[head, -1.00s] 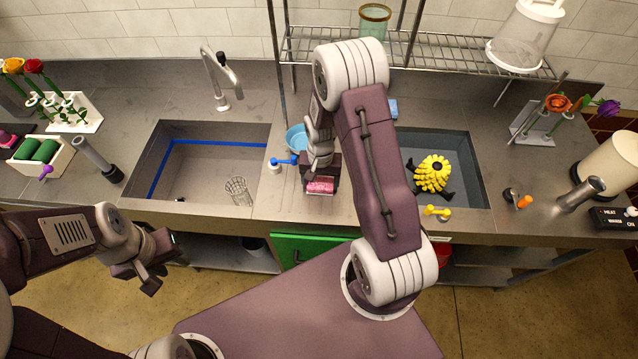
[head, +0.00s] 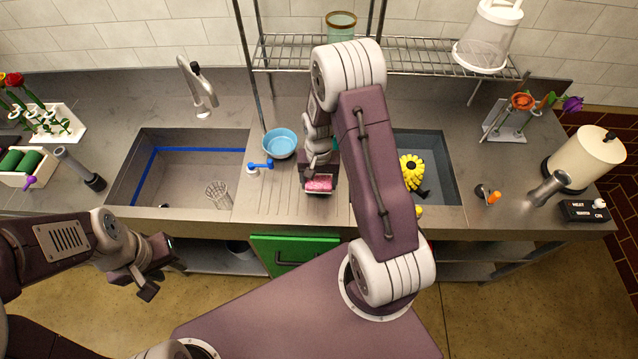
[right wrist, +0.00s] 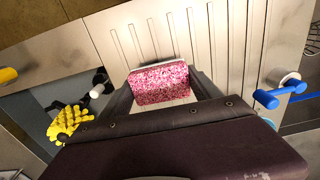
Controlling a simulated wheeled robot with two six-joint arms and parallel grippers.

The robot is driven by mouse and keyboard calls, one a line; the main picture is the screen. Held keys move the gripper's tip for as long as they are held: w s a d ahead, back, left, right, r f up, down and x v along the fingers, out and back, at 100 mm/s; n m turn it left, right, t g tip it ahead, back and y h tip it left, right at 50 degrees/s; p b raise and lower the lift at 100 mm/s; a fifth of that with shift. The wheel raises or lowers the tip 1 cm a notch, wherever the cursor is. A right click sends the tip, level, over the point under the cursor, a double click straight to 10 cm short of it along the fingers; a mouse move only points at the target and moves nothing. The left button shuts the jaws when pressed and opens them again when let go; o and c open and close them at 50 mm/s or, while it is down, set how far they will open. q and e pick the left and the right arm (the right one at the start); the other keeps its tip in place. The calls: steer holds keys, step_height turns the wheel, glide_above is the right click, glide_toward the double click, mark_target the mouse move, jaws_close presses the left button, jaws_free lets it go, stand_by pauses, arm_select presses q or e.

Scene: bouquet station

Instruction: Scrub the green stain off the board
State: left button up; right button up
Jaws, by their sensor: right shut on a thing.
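The board appears to be the ribbed metal drainboard (head: 277,190) between the two sinks; it also fills the upper middle of the right wrist view (right wrist: 215,50). I see no green stain on its visible part; my right arm covers some of it in the head view. My right gripper (head: 319,186) is shut on a pink speckled sponge (head: 318,184), held over the board's right part. The sponge (right wrist: 158,84) sits between the fingers in the right wrist view; whether it touches the board I cannot tell. My left gripper (head: 158,270) is open and empty, in front of the counter.
A light-blue bowl (head: 280,143) and a blue-handled valve (head: 260,166) stand left of the sponge. The left sink (head: 185,180) holds a wire basket (head: 218,194). A wire shelf (head: 420,57) hangs behind.

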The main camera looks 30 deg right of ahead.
steer(key=shift+w+a+r+p, duration=0.15)
steer(key=shift+r+p, duration=0.15)
steer(key=shift+r, duration=0.25)
steer(key=shift+a+r+p, duration=0.1)
steer(key=shift+r+p, duration=0.2)
steer(key=shift+r, duration=0.2)
steer(key=shift+r+p, duration=0.35)
steer(key=shift+r, duration=0.05)
steer(key=shift+d+r+p, duration=0.2)
steer(key=shift+r+p, duration=0.75)
steer(key=shift+r, duration=0.1)
steer(key=shift+a+r, duration=0.1)
steer(key=shift+r, duration=0.15)
steer(key=shift+f, duration=0.1)
